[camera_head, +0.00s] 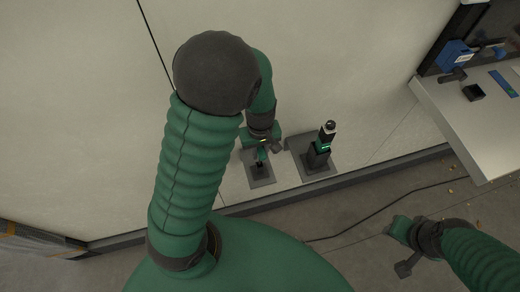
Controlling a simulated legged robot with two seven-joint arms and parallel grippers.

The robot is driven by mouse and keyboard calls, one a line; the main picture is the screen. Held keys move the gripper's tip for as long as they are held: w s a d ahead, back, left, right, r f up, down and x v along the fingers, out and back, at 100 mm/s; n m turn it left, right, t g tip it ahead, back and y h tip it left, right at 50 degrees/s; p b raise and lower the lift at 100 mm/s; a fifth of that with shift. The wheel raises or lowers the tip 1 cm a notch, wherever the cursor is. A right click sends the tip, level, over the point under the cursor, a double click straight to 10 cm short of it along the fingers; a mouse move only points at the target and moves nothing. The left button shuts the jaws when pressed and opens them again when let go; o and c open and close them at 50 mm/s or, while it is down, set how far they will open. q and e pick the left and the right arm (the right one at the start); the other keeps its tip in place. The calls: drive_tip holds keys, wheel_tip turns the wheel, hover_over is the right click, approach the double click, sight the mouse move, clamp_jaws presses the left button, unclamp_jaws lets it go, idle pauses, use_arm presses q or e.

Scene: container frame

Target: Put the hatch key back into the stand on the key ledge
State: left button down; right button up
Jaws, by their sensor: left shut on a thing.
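My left arm reaches over to the wall, and my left gripper (263,148) points down above a grey plate (264,182) at the wall's foot. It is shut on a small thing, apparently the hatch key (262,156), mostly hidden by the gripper. A small dark upright piece (258,170), apparently the stand, rises from the plate just below. I cannot tell whether the key touches it or sits in it. My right gripper (398,248) is low at the right over the floor, away from the key. Its jaw state is unclear.
A black upright device (319,148) with a green light stands on another grey plate (306,170), close to the right of my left gripper. A pale worktop (470,125) with a blue item (455,54) is at upper right. A cable (365,219) crosses the floor.

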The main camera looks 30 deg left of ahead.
use_arm(q)
drive_tip(key=shift+f+b, duration=1.45)
drive_tip(key=shift+f, duration=0.6)
drive_tip(key=shift+f+b, duration=0.75)
drive_tip(key=shift+f, duration=0.3)
drive_tip(key=c, duration=1.2)
unclamp_jaws()
drive_tip(key=shift+o, duration=0.2)
wheel_tip(320, 180, up, 17)
drive_tip(key=shift+f, duration=0.1)
drive_tip(key=shift+p, duration=0.3)
